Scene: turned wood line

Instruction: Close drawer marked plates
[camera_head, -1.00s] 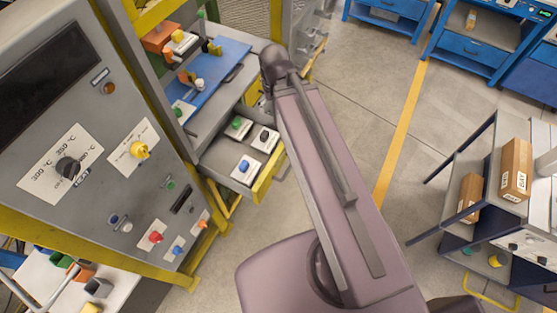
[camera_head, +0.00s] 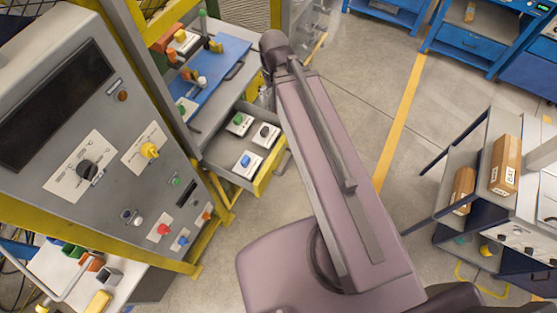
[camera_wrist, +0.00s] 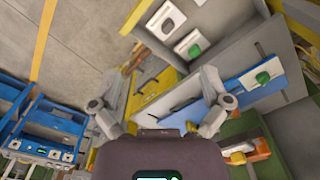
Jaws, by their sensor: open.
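An open drawer with a yellow front (camera_head: 266,171) sticks out below the worktop in the head view. It holds several white plates (camera_head: 247,164) with blue, black and green knobs. Its drawer handle (camera_head: 283,161) is on the outer side of the front. The drawer's yellow edge (camera_wrist: 136,16) and plates also show at the top of the wrist view. My gripper (camera_wrist: 161,103) is open, its fingers spread and empty. Beyond it is a yellow panel (camera_wrist: 152,90) with a dark bar. The gripper is hidden behind my arm in the head view. I cannot read any drawer label.
A blue mat (camera_head: 222,62) with knobs and parts lies on the worktop. A grey control panel (camera_head: 100,120) stands at left. A cart (camera_head: 515,205) with boxes stands at right. Open floor (camera_head: 350,80) lies beyond my arm.

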